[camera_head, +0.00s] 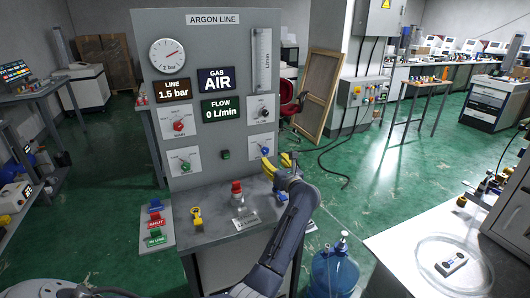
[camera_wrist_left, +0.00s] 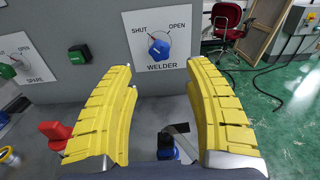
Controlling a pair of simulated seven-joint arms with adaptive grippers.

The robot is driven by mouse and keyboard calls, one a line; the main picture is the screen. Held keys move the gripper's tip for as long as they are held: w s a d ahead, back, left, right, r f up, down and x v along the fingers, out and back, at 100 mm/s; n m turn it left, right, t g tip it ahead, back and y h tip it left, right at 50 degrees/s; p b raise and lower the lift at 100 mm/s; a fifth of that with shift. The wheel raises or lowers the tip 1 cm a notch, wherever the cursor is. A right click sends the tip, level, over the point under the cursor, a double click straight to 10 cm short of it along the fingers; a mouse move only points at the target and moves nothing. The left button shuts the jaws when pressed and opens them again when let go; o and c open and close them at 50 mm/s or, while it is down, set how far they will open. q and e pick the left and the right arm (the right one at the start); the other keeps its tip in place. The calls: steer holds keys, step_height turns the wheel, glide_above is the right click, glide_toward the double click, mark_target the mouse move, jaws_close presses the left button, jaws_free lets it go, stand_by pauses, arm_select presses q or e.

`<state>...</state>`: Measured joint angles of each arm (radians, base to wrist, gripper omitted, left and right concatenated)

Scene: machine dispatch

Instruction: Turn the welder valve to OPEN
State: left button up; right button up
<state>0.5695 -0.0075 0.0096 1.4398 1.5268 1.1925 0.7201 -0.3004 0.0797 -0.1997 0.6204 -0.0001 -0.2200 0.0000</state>
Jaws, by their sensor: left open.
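The welder valve is a blue knob (camera_wrist_left: 159,49) on a white plate marked SHUT at left and OPEN at right. Its pointer seems to lean up and left toward SHUT, but it is small. In the head view the knob (camera_head: 265,150) sits at the lower right of the grey ARGON LINE panel (camera_head: 225,19). My left gripper (camera_head: 280,162) has yellow fingers and is open and empty just in front of the panel. In the left wrist view its fingers (camera_wrist_left: 163,85) stand apart, with the knob beyond and above the gap. My right gripper is not in view.
Readouts show LINE 1.5 bar, GAS AIR (camera_head: 216,79) and FLOW 0 L/min (camera_head: 222,109). Other panel knobs are red (camera_head: 178,125) and green (camera_head: 184,167). A red-topped part (camera_head: 236,188) and a yellow part (camera_head: 197,216) stand on the shelf below. Coloured tags (camera_head: 155,223) lie left.

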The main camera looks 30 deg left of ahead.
mark_target(266, 152)
arm_select(q)
steer(key=x, duration=0.9)
steer(key=shift+w+a, duration=0.1)
steer(key=shift+a, duration=0.05)
steer(key=shift+c, duration=0.5)
jaws_close()
